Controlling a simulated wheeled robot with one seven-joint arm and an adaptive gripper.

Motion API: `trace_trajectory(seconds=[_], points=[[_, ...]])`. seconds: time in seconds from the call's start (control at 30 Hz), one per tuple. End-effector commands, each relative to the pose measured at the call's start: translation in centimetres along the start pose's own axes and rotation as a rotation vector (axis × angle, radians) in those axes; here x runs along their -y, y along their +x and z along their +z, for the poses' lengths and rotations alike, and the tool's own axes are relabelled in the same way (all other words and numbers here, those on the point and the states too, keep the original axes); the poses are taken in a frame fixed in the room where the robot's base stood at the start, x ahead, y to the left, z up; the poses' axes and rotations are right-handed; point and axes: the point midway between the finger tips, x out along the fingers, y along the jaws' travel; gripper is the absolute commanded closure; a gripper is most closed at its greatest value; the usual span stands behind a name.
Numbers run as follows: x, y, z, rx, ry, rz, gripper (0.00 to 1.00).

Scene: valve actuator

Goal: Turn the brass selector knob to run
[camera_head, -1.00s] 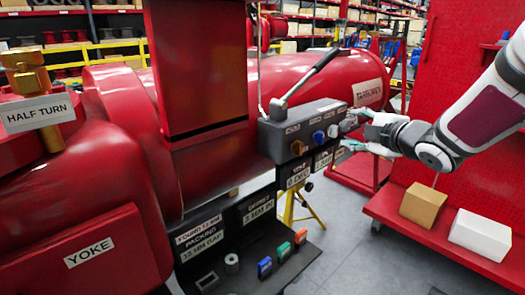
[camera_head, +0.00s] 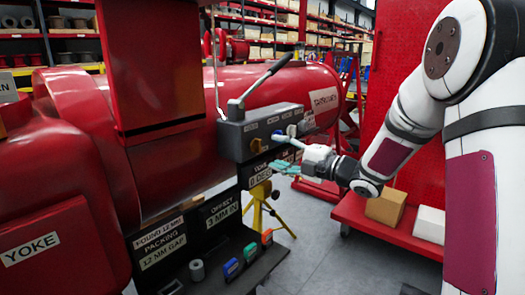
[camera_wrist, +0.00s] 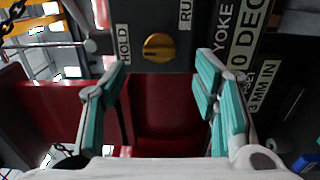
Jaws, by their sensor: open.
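The brass selector knob (camera_head: 257,146) sits on the front of a grey control box (camera_head: 243,138). In the wrist view the knob (camera_wrist: 158,46) is round with a raised bar lying roughly sideways. A HOLD label (camera_wrist: 123,44) is to its left and a partly cut-off RU label (camera_wrist: 185,14) is at its upper right. My gripper (camera_head: 279,153) is open in front of the box, right of the brass knob in the head view. In the wrist view its teal-padded fingers (camera_wrist: 163,70) are wide apart, with the knob beyond and between them, apparently untouched.
A grey lever (camera_head: 265,80) rises from the box top. Below is a dark shelf (camera_head: 212,284) with blue, green and orange blocks. A red cart (camera_head: 350,212) with boxes stands at right.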

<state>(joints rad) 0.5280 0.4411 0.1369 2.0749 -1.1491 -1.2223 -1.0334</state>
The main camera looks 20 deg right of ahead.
Motion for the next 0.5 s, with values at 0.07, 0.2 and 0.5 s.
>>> trace_trajectory(seconds=[0.07,0.2,0.5], points=[[0.1,1.7,-0.1,-0.004,0.000,0.001,0.45],[0.1,4.0,-0.1,-0.002,0.000,0.000,0.45],[0.0,6.2,0.0,0.000,0.000,0.000,0.45]])
